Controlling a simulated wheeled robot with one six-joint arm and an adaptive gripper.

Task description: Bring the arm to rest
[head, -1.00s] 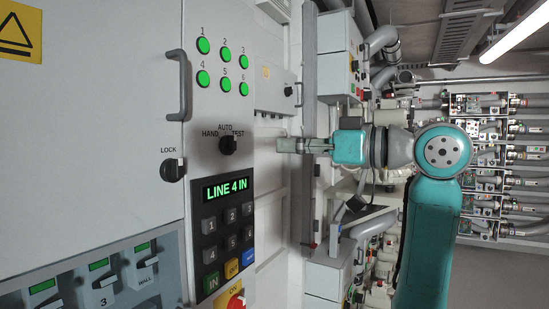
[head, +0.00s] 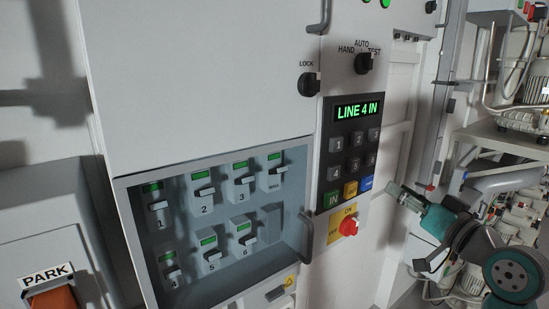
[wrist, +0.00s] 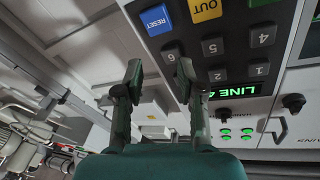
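My gripper (head: 398,193) is at the right of the head view, on my teal and grey arm (head: 510,277). It points left and slightly up, to the right of the keypad panel (head: 325,190). In the wrist view its two fingers (wrist: 159,74) stand apart with nothing between them. The keypad, with its blue RESET key (wrist: 156,20), lies beyond them. I cannot tell the exact gap to the panel, but no contact shows.
The cabinet has a red knob (head: 348,227), a LOCK knob (head: 308,85), a handle (head: 307,238) and a recessed switch box (head: 218,222). The display (head: 358,111) reads LINE 4 IN. A PARK box (head: 48,285) stands at left. Machinery (head: 515,90) crowds the right.

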